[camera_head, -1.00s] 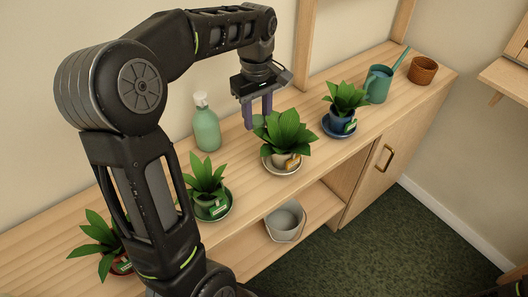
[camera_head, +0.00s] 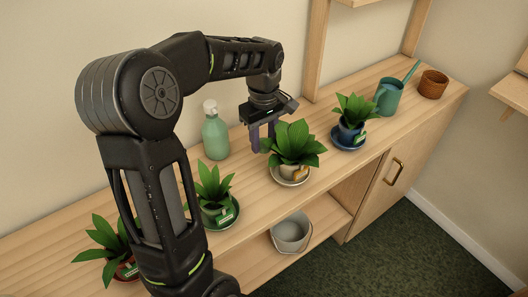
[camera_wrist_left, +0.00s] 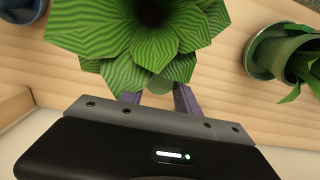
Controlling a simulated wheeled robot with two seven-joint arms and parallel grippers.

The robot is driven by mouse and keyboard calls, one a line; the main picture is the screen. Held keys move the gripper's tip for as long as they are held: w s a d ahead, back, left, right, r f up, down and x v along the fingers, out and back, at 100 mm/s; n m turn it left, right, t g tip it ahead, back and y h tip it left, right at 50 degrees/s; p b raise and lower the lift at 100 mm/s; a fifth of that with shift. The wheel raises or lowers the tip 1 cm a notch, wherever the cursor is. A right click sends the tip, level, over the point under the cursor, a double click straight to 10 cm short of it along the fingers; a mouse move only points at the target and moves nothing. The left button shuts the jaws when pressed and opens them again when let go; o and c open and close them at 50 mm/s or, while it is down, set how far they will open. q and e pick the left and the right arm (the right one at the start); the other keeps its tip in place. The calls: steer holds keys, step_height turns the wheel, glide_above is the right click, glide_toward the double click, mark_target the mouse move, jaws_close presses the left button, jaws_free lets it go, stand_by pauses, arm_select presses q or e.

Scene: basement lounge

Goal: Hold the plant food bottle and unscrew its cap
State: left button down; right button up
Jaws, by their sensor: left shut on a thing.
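A pale green bottle (camera_head: 215,138) with a white top stands upright on the wooden top in the head view, left of my left gripper and apart from it; I cannot read a label. My left gripper (camera_head: 263,139) points down behind a leafy potted plant (camera_head: 296,146). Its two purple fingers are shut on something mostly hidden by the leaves. In the left wrist view, a small smooth green patch (camera_wrist_left: 158,87) shows between the fingers, below the plant's striped leaves (camera_wrist_left: 120,38); I cannot tell what it belongs to. My right gripper is out of view.
More potted plants on saucers stand along the front edge, one in a blue pot (camera_head: 350,133) and one in a green pot (camera_head: 214,205). A teal watering can (camera_head: 388,98) and a brown pot (camera_head: 433,84) are at the far right. A grey bucket (camera_head: 291,232) sits on the lower shelf.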

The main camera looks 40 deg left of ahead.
mark_target(264, 160)
arm_select(q)
steer(key=shift+f, duration=2.5)
steer(key=c, duration=0.9)
jaws_free()
step_height(264, 160, up, 12)
steer(key=shift+r, duration=0.1)
